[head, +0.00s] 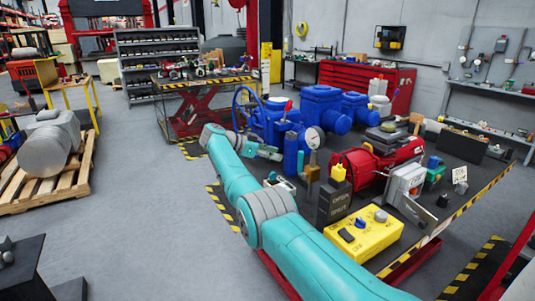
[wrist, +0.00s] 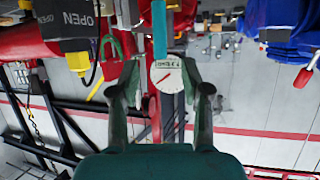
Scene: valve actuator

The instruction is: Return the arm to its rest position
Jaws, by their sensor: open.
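My teal arm (head: 310,255) reaches from the lower right of the head view, bends at a grey elbow joint, and runs out to the upper left. My gripper (head: 278,155) is at its far end, beside the blue valve assembly (head: 293,150). In the wrist view my gripper (wrist: 160,76) has its two dark fingers spread apart, with nothing held between them. A round white gauge (wrist: 166,75) with a red needle shows between the fingers, apparently beyond them. The gauge (head: 313,142) also shows in the head view.
A workbench with a striped edge (head: 470,210) holds a red actuator (head: 375,160), a yellow control box (head: 365,232) and a black labelled box (head: 335,202) close to my arm. A pallet (head: 45,185) stands at left. Floor (head: 150,235) between is clear.

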